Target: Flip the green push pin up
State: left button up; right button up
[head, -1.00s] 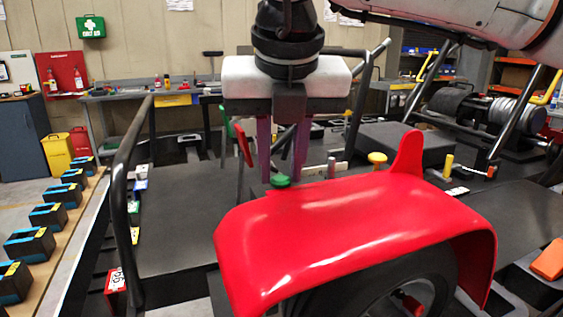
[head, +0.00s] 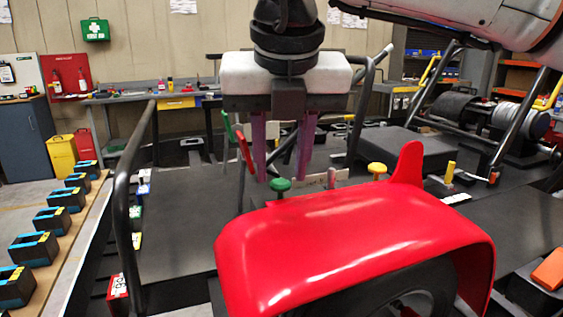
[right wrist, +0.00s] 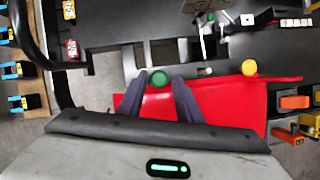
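The green push pin (head: 279,186) stands at the back left edge of the red fender (head: 340,225), with its round cap up and a short stem showing below it. My right gripper (head: 283,179) points down just above and behind the pin, its two purple fingers apart and nothing between them in the head view. In the right wrist view the green push pin (right wrist: 158,78) shows between and just beyond the tips of the open fingers (right wrist: 160,84). I see no finger clearly touching it. My left gripper is not in view.
A yellow push pin (head: 377,168) stands to the right, with a thin grey post (head: 331,178) between. A red-handled lever (head: 244,147) is left of my fingers. A black tube frame (head: 122,200) rises at left. The flat dark panel (head: 180,225) is clear.

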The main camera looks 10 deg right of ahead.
jog(key=v, duration=1)
jog(key=shift+s+r+p, duration=0.1)
jog(key=shift+r+p, duration=0.05)
jog(key=shift+p, duration=0.15)
